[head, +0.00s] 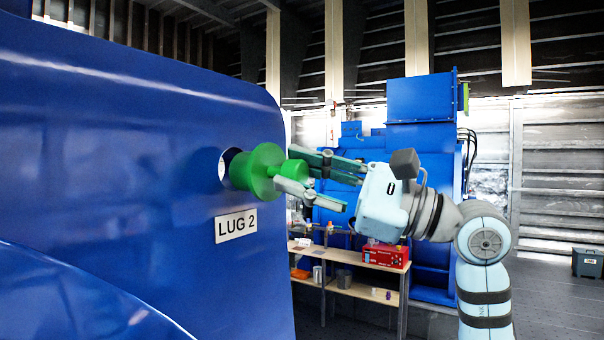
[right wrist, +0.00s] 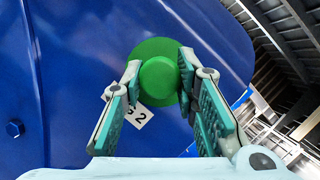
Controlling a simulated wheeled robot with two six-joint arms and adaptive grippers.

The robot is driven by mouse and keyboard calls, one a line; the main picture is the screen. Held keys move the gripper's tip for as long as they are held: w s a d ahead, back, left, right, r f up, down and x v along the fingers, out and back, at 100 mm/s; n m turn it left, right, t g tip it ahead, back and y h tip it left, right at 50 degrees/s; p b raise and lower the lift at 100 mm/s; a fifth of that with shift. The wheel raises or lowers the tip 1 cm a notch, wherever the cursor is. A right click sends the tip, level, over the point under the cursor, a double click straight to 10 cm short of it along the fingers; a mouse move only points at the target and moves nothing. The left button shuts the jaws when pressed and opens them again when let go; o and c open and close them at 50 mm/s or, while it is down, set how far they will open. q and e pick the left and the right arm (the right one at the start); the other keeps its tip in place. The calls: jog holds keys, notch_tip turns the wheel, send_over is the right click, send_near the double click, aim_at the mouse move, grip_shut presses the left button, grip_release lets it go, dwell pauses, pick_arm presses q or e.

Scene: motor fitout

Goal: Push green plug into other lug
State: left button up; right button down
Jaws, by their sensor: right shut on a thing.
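The green plug (head: 256,171) has a wide round body and a narrower knob facing my right gripper. My right gripper (head: 291,178) is shut on the knob; the wrist view shows one finger on each side of it (right wrist: 158,80). The plug is at the mouth of a round hole (head: 226,163) in the blue motor housing (head: 120,150), above a white "LUG 2" label (head: 236,225). Part of the hole shows to the plug's left. I cannot tell whether its front end is inside the hole. My left gripper is not in view.
Behind my right arm stands a blue machine (head: 420,130). A wooden bench (head: 345,290) below holds a red box (head: 386,255) and small items. A dark bin (head: 588,262) is on the floor at far right. Open floor lies right of my arm.

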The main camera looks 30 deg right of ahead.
aim_at(267, 174)
dwell(0.9)
jog(key=shift+w+a+p, duration=0.1)
jog(key=shift+w+p, duration=0.05)
jog(key=shift+p, duration=0.25)
jog(key=shift+w+a+r+p, duration=0.1)
jog(key=shift+w+a+p, duration=0.4)
jog(key=shift+w+p, duration=0.25)
jog(key=shift+w+a+f+p, duration=0.1)
jog(key=shift+w+a+p, duration=0.35)
jog(key=shift+w+p, duration=0.35)
jog(key=shift+w+a+r+p, duration=0.1)
jog(key=shift+w+a+p, duration=0.45)
jog(key=shift+w, duration=0.35)
jog(key=c, duration=1.2)
grip_release()
jog(key=shift+s+d, duration=0.1)
jog(key=shift+d, duration=0.05)
jog(key=shift+v, duration=3.55)
